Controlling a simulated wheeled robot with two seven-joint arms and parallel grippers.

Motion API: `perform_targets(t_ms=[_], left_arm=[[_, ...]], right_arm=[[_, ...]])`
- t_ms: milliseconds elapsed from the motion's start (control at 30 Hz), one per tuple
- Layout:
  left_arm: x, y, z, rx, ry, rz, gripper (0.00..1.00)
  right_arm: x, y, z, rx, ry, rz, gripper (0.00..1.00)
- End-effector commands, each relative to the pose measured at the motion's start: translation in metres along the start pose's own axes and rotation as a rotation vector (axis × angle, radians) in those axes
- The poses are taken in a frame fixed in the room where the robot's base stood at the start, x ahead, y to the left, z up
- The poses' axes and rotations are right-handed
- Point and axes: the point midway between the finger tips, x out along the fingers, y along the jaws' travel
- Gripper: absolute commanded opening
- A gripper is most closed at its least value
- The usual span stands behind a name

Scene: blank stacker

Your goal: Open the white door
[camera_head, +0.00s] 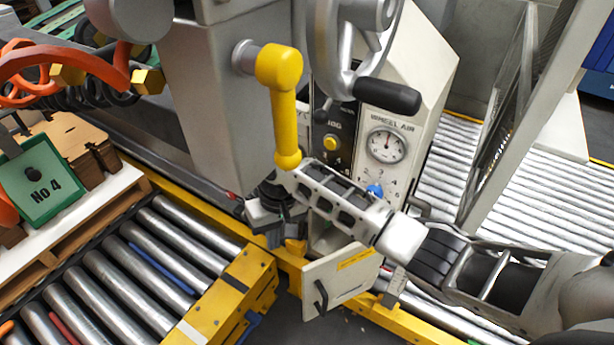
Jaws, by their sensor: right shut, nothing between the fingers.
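The white door (341,280) is a small panel with a black handle (321,297) and a yellow label strip. It stands swung out from the lower front of the white control cabinet (415,90), below my right forearm. My right gripper (262,205) is at the left end of my right arm, beside the cabinet and below the yellow lever (285,105). It is shut and empty, up and to the left of the door handle, apart from it. Its fingertips are partly dark against the machine. My left gripper is not in view.
A roller conveyor (120,275) with a yellow end frame lies at lower left. A pallet with brown boards and a green No 4 plate (38,183) sits on it. A black-handled wheel (388,96) and gauge (387,145) are above my arm. Another roller conveyor (540,200) is at right.

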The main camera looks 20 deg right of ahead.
Motion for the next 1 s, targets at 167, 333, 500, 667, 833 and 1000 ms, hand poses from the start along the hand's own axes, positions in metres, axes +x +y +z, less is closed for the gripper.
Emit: perform_targets(t_ms=[167,333,500,667,833,1000], left_arm=[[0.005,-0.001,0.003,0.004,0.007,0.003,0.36],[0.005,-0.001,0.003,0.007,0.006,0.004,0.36],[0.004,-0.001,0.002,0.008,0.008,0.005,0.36],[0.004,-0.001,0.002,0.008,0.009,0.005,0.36],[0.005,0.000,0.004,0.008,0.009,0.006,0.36],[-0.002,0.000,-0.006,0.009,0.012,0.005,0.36]], right_arm=[[-0.055,0.021,-0.014,0.054,-0.145,0.120,0.00],[-0.075,0.028,-0.013,0.079,-0.199,0.163,0.00],[-0.059,0.031,-0.009,0.081,-0.206,0.165,0.00],[-0.026,0.036,-0.002,0.080,-0.206,0.165,0.00],[0.010,0.042,0.005,0.079,-0.205,0.165,0.00],[0.016,0.043,0.025,0.076,-0.201,0.165,0.00]])
